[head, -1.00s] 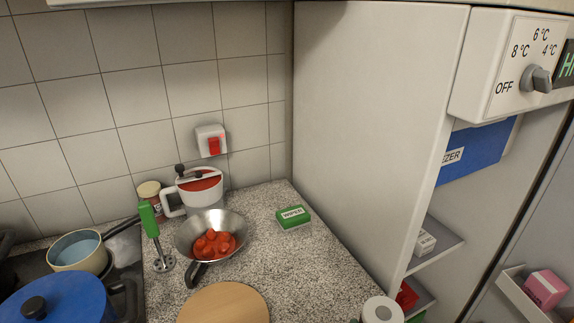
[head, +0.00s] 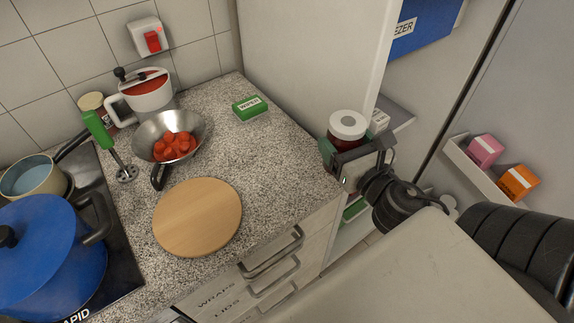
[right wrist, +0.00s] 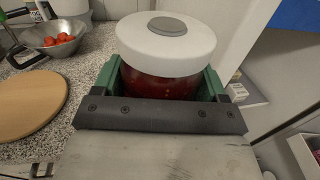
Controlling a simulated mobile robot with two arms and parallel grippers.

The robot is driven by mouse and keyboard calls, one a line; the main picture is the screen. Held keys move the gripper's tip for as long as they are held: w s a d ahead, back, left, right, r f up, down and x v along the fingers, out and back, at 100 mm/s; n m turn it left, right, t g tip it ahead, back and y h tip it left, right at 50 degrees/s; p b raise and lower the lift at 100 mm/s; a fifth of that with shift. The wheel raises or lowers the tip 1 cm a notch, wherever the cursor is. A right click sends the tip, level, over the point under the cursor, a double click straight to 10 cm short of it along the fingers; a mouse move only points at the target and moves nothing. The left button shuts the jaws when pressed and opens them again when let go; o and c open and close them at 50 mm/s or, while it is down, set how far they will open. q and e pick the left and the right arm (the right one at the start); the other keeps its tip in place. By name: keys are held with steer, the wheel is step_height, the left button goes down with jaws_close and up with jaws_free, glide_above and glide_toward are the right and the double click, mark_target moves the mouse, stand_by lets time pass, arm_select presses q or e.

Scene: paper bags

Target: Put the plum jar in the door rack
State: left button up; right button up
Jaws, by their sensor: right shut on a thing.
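The plum jar (head: 346,127) has a white lid with a grey disc on top and dark red contents. My right gripper (head: 338,152) is shut on it and holds it upright beside the counter's right edge, in front of the open fridge. In the right wrist view the jar (right wrist: 165,72) sits between the green fingers of the gripper (right wrist: 160,86). The door rack (head: 474,178) is a white shelf on the fridge door, right of the jar. It holds a pink box (head: 484,150) and an orange box (head: 519,182). My left gripper is out of view.
Fridge shelves (head: 394,118) with small boxes lie just behind the jar. The counter (head: 278,148) holds a green box (head: 249,108), a round wooden board (head: 198,216) and a pan (head: 172,137) of red pieces. A blue pot (head: 48,252) stands at left.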

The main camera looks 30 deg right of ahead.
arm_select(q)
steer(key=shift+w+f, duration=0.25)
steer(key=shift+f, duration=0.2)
arm_select(e)
steer(key=shift+w+a+f, duration=0.75)
steer(key=shift+w+f, duration=0.75)
steer(key=shift+f, duration=0.15)
steer(key=shift+w+a+f, duration=0.75)
steer(key=shift+w+f, duration=0.7)
steer(key=shift+f, duration=0.25)
steer(key=shift+w+a+f, duration=0.75)
steer(key=shift+w+f, duration=0.75)
steer(key=shift+f, duration=0.15)
steer(key=shift+f, duration=0.1)
steer(key=o, duration=1.3)
steer(key=shift+f, duration=0.1)
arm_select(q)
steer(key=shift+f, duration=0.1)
arm_select(e)
steer(key=shift+s, duration=0.15)
arm_select(q)
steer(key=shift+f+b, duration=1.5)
steer(key=shift+b, duration=0.2)
arm_select(e)
steer(key=shift+s+a, duration=0.25)
steer(key=shift+s, duration=1.7)
steer(key=shift+s+a, duration=0.25)
steer(key=shift+s, duration=1.75)
steer(key=shift+s+a, duration=0.25)
steer(key=shift+s, duration=1.7)
